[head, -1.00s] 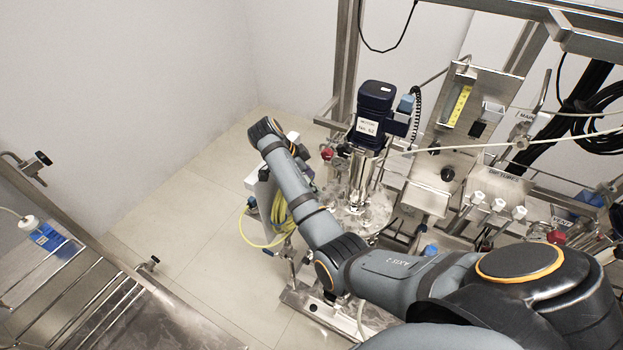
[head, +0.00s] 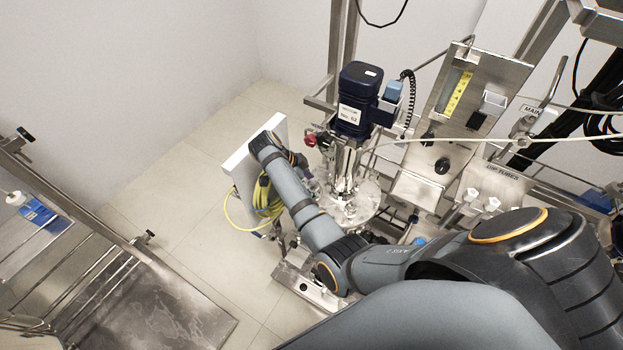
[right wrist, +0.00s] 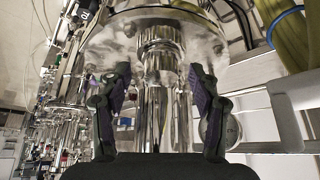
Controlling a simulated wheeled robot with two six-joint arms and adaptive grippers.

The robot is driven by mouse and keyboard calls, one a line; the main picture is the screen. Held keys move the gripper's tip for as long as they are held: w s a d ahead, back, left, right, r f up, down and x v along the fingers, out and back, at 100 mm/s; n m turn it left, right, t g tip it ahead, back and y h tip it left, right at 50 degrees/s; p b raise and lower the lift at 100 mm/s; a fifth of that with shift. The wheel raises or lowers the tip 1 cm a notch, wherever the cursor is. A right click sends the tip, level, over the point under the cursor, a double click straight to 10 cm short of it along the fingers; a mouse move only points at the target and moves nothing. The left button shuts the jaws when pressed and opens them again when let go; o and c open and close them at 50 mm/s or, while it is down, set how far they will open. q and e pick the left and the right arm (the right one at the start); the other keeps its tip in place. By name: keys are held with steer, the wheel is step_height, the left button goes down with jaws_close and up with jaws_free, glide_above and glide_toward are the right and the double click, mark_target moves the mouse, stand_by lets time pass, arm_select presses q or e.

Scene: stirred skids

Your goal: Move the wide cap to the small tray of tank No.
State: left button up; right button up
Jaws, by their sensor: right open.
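My right gripper (right wrist: 158,105) is open in the right wrist view, with one dark finger on each side of a shiny steel cylinder (right wrist: 158,45) with a ribbed band. I cannot tell whether this part is the wide cap, nor whether the fingers touch it. In the head view my right arm bends towards the tank (head: 352,205), and its gripper is mostly hidden near the tank's left side. The tank's blue motor (head: 357,95) carries a label that seems to read No. 02. A small steel tray (head: 417,190) sits right of the tank. My left gripper is not in view.
A steel panel with a yellow scale (head: 459,92) and a dip tubes holder (head: 500,185) stand to the right. The tiled floor at left is open, beside a steel skid (head: 165,310).

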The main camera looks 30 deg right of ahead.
mark_target(311, 186)
steer(key=shift+c, duration=0.8)
steer(key=shift+d, duration=0.15)
steer(key=c, duration=1.1)
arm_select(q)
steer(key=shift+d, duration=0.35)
arm_select(e)
steer(key=shift+r, duration=0.6)
steer(key=shift+r, duration=3)
